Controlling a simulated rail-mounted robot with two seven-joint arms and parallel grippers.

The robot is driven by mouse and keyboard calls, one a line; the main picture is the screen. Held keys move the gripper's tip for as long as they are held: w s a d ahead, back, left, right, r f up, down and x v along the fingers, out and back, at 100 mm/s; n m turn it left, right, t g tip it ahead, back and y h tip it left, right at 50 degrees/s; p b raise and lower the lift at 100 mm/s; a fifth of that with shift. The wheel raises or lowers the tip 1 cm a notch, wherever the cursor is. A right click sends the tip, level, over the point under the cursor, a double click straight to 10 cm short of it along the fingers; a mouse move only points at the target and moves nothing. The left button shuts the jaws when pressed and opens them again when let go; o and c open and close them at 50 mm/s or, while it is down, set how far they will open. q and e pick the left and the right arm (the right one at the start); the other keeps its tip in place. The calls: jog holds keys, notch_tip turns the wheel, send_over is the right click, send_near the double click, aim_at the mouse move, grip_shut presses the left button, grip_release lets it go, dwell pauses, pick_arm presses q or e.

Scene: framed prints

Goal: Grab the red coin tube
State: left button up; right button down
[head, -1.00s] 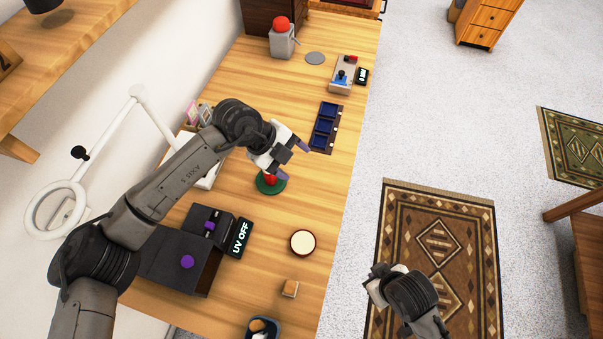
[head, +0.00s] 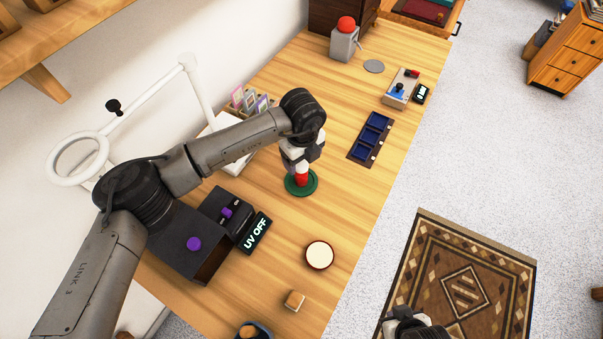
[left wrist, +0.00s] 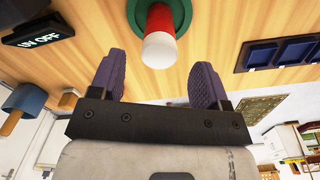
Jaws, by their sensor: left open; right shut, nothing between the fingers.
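The red coin tube (head: 302,179) stands on a round green base (head: 289,187) on the wooden table. In the left wrist view the tube (left wrist: 160,22) shows a red body and a white end pointing toward my gripper. My left gripper (head: 301,164) is directly above the tube. In the left wrist view its purple fingers (left wrist: 158,80) are spread apart, with the tube's white end beyond and between them, apart from both. My right gripper (head: 405,320) is at the bottom edge over the floor, partly cut off.
A dark box with purple knobs (head: 194,244) and a UV OFF sign (head: 257,233) stand left of the base. A round cream dish (head: 320,255) and a small wooden block (head: 294,300) lie nearer. A blue-slotted tray (head: 371,138) lies to the right.

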aim_at(301, 164)
pick_arm(q)
jog(key=shift+a+f+b, duration=0.1)
jog(key=shift+f+b, duration=0.7)
jog(key=shift+f, duration=2.15)
jog(key=shift+c, duration=0.5)
jog(key=shift+c, duration=0.8)
jog(key=c, duration=0.8)
jog(key=shift+c, duration=0.2)
